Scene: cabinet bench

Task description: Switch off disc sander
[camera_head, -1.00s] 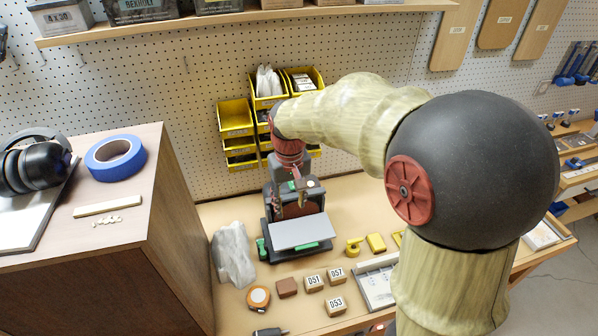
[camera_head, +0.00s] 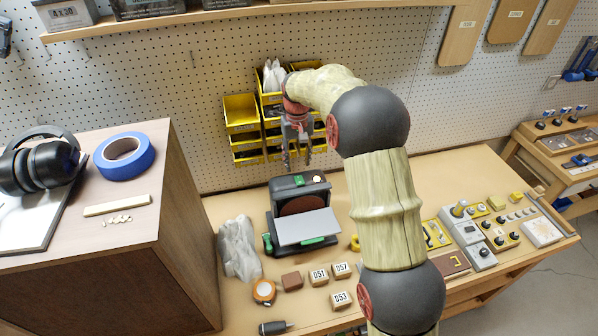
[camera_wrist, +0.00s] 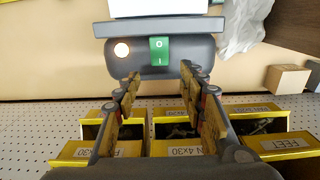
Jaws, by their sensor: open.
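The disc sander (camera_head: 303,228) stands on the bench, with a dark body, a brown disc and a grey table in front. Its top face carries a green rocker switch marked O and I, seen in the wrist view (camera_wrist: 159,51), beside a pale round lamp (camera_wrist: 121,49) that looks lit. My gripper (camera_head: 296,164) is above the back of the sander, fingers pointing down, apart from it. In the wrist view the open, empty fingers (camera_wrist: 160,75) frame the switch from below in the picture. Which side of the rocker is pressed I cannot tell.
Yellow bins (camera_head: 241,113) hang on the pegboard close behind my gripper. Small numbered blocks (camera_head: 319,276) and an orange tape measure (camera_head: 264,291) lie in front.

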